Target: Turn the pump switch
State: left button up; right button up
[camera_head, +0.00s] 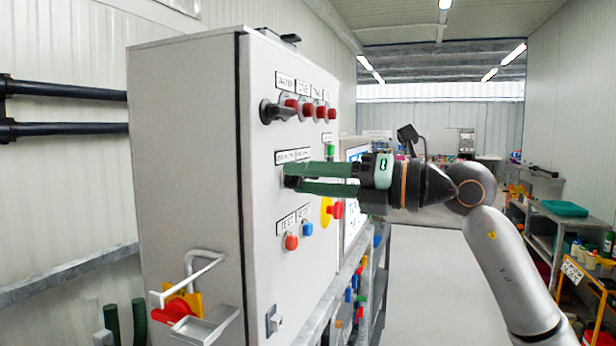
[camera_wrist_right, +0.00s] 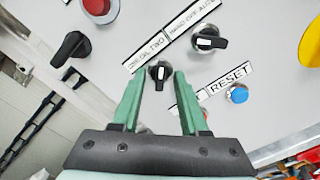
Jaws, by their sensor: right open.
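My right gripper (camera_head: 302,178) reaches in from the right to the front of the grey control cabinet (camera_head: 185,150). Its green fingers are open. In the right wrist view, a black rotary switch with a white mark (camera_wrist_right: 159,72) lies between the fingertips (camera_wrist_right: 158,82), with a gap visible on each side. I cannot tell how deep the fingers reach around it. A second black rotary switch (camera_wrist_right: 208,39) is beside it, up and to the right, under its own label. In the head view the fingers hide most of this switch row. My left gripper is not in view.
Red knobs (camera_head: 306,108) and a black handle (camera_head: 272,111) stick out above the gripper. An orange button (camera_head: 291,242) and a blue button (camera_head: 307,229) lie below. A yellow-backed red button (camera_head: 336,209) is close under my wrist. The aisle behind is clear.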

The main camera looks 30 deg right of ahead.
grip_shut()
dwell(0.5)
jog(key=n, duration=0.3)
jog(key=shift+n, duration=2.7)
